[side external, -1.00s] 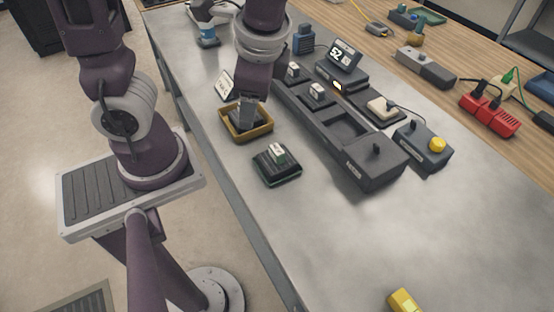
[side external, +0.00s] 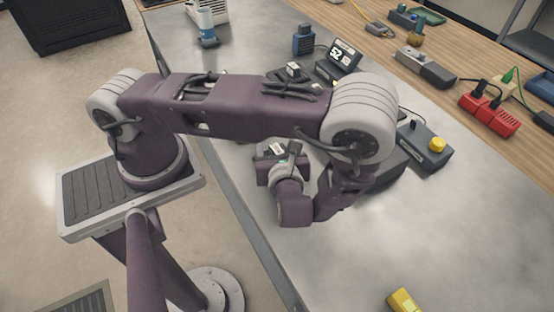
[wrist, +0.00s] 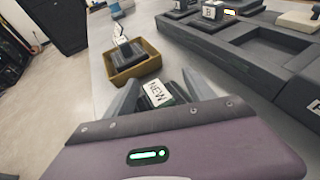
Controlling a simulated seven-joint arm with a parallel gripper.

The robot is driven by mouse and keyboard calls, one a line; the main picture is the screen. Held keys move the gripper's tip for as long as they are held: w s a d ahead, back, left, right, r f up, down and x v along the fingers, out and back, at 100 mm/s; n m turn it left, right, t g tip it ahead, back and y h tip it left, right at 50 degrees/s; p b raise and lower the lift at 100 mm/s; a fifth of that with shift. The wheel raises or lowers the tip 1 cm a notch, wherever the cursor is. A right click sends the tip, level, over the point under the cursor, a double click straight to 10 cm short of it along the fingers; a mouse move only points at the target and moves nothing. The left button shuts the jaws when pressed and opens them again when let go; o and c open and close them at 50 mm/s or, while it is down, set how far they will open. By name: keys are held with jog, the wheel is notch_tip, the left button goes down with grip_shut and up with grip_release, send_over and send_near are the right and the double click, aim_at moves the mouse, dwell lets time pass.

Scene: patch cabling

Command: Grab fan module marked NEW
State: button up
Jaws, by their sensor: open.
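The fan module marked NEW (wrist: 159,94) is a dark block with a white label reading NEW and a green edge. In the wrist view it sits between the two fingers of my gripper (wrist: 160,92), close to the fingertips. My gripper is open; I cannot tell whether either finger touches the module. In the side external view my gripper (side external: 280,160) is low over the table in front of the chassis, and my arm hides most of the module there.
A tan tray (wrist: 135,68) with a dark module (wrist: 127,52) in it stands just beyond. The dark chassis (wrist: 250,50) with an empty bay lies to the right. A box with a yellow button (side external: 437,144) is near. The table's front right is mostly clear.

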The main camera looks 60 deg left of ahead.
jog(key=shift+w+a+f, duration=0.1)
jog(key=shift+a, duration=0.25)
grip_shut()
jog(key=shift+d, duration=0.1)
